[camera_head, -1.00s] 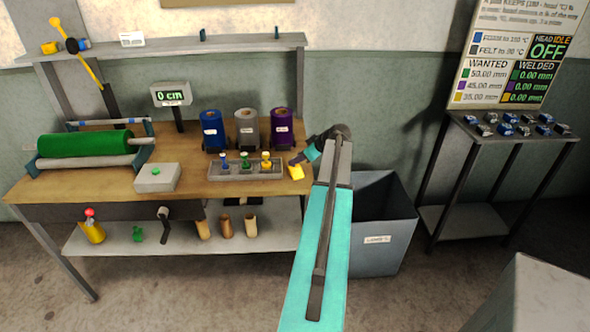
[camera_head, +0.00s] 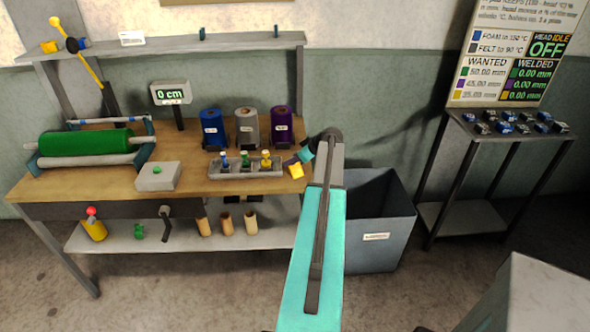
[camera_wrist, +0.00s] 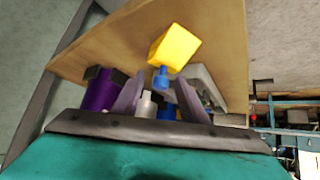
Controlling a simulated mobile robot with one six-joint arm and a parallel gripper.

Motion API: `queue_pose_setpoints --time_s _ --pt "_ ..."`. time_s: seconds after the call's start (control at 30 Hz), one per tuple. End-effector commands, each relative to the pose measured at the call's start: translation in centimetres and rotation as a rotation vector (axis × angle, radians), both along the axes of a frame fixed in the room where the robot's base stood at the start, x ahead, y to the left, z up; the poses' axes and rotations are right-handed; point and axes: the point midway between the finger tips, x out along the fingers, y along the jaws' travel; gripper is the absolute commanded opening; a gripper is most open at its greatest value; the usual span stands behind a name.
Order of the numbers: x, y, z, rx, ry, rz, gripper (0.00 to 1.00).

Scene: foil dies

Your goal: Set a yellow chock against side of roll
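A yellow chock (camera_head: 296,171) is at the right front edge of the wooden bench. In the wrist view the yellow chock (camera_wrist: 175,47) lies just beyond my fingertips, with a small blue stub (camera_wrist: 160,79) on its near side. My gripper (camera_wrist: 160,82) appears open, with a finger on either side of the stub; contact is unclear. My gripper (camera_head: 298,159) is partly hidden in the head view. Blue (camera_head: 212,128), grey (camera_head: 248,125) and purple (camera_head: 281,124) rolls stand behind the chock. A green roll (camera_head: 87,142) lies on a stand at left.
A grey tray (camera_head: 245,173) with blue, green and yellow-topped pieces sits just left of my gripper. A white button box (camera_head: 157,177) and a "0 cm" display (camera_head: 171,94) are further left. A grey bin (camera_head: 377,243) stands right of the bench.

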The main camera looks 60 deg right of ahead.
Motion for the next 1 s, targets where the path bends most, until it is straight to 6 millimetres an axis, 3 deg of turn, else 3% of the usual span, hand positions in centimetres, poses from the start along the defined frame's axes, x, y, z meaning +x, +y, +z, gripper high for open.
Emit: queue_pose_setpoints --time_s 0.03,0.2,0.23,0.77,1.0 --pt "0.01 0.01 0.01 0.0 0.0 0.0 0.31" --pt "0.02 0.02 0.01 0.0 0.0 0.0 0.02" --pt "0.02 0.02 -0.01 0.0 0.0 0.0 0.01" --pt "0.0 0.05 -0.06 0.0 0.003 0.002 0.0" --pt "0.03 0.07 0.85 -0.001 0.002 0.002 0.0"
